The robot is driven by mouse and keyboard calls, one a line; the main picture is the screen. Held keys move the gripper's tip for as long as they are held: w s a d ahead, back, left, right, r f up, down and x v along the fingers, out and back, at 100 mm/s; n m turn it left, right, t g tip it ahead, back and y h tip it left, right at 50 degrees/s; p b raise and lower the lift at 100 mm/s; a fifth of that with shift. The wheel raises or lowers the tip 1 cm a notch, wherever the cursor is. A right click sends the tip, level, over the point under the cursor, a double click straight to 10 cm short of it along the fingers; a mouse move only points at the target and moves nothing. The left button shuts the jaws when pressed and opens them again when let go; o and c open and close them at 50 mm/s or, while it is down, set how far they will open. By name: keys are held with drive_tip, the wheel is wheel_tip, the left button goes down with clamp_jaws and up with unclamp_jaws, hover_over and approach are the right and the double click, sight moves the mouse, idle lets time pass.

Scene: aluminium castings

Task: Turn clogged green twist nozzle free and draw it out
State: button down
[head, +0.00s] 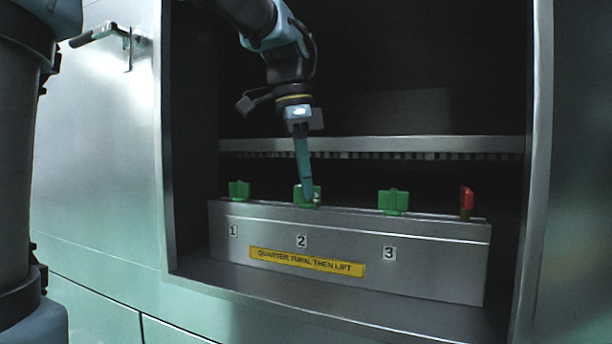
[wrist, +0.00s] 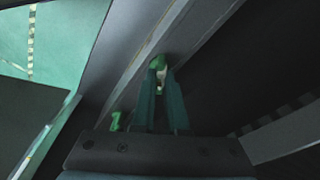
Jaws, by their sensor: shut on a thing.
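Three green twist nozzles stand in a row on top of a grey metal bar inside the cabinet opening. Nozzle 1 (head: 239,190) is at the left and nozzle 3 (head: 393,201) at the right. My gripper (head: 307,200) points down and is shut on nozzle 2 (head: 299,196), the middle one, which still sits at the bar top. In the wrist view, nozzle 2 (wrist: 157,62) shows between the fingertips, with a pale patch on it. Another green nozzle (wrist: 115,121) shows at lower left there. The fingers hide part of nozzle 2, and its exact turn is hard to tell.
A red lever (head: 466,201) stands at the bar's right end. The bar (head: 440,255) carries number plates and a yellow label (head: 306,262) reading "QUARTER TURN, THEN LIFT". A ledge (head: 400,144) runs behind. The cabinet frame (head: 535,150) bounds the opening. Space above the nozzles is open.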

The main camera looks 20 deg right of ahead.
drive_tip(key=shift+n, duration=0.3)
drive_tip(key=n+p, duration=0.1)
drive_tip(key=n, duration=0.3)
drive_tip(key=shift+s+r+n+t+p, duration=0.1)
drive_tip(key=shift+n+t+p, duration=0.2)
drive_tip(key=shift+t+p, duration=0.1)
drive_tip(key=shift+n, duration=0.7)
drive_tip(key=n+p, duration=0.1)
drive_tip(key=n, duration=0.2)
drive_tip(key=shift+n+t+p, duration=0.3)
drive_tip(key=shift+t, duration=0.1)
drive_tip(key=shift+n+y, duration=0.3)
drive_tip(key=shift+n, duration=0.5)
drive_tip(key=shift+r+p, duration=1.15)
drive_tip(key=shift+p, duration=0.2)
wheel_tip(320, 180, up, 5)
drive_tip(key=p, duration=0.4)
drive_tip(key=shift+f, duration=0.3)
